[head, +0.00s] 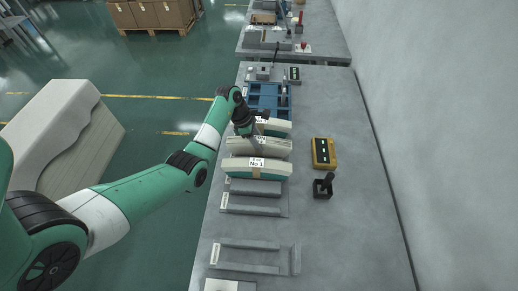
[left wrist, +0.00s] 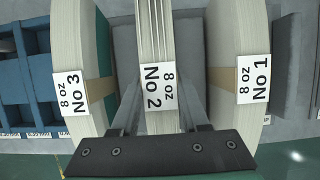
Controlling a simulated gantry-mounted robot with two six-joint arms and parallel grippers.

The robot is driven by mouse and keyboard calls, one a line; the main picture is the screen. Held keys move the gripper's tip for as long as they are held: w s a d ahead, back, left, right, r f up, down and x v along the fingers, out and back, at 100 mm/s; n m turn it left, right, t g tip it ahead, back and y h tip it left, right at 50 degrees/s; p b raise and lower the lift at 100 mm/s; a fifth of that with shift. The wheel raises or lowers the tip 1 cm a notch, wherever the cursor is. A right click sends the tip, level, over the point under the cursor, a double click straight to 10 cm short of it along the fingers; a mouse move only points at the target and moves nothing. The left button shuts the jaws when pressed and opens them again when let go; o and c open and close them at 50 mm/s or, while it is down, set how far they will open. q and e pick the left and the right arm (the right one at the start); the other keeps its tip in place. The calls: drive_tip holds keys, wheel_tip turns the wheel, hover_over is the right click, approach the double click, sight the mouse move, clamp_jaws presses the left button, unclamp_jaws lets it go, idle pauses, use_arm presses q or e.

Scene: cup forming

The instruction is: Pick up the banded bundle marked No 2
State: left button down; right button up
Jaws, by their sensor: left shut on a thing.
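The banded bundle marked No 2 (left wrist: 154,40) stands in the middle of the left wrist view, its 8 oz label facing the camera. In the head view this bundle (head: 272,148) lies in the middle of a row of three, partly hidden by my arm. My left gripper (left wrist: 157,122) has a finger on each side of it and is shut on it. The bundle No 3 (left wrist: 80,50) is to its left in the wrist view, and the bundle No 1 (left wrist: 238,50) to its right. My right gripper is not in view.
Bundle No 1 also shows in the head view (head: 272,172), in front of No 2. A blue rack (head: 268,96) stands behind the row. A yellow device (head: 323,153) and a small black holder (head: 322,189) are to the right. Empty grey trays (head: 255,259) lie nearer.

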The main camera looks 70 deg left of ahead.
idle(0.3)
use_arm(q)
wheel_tip(320, 180, up, 10)
drive_tip(key=p, duration=0.3)
drive_tip(key=shift+f, duration=0.25)
drive_tip(key=shift+r, duration=0.3)
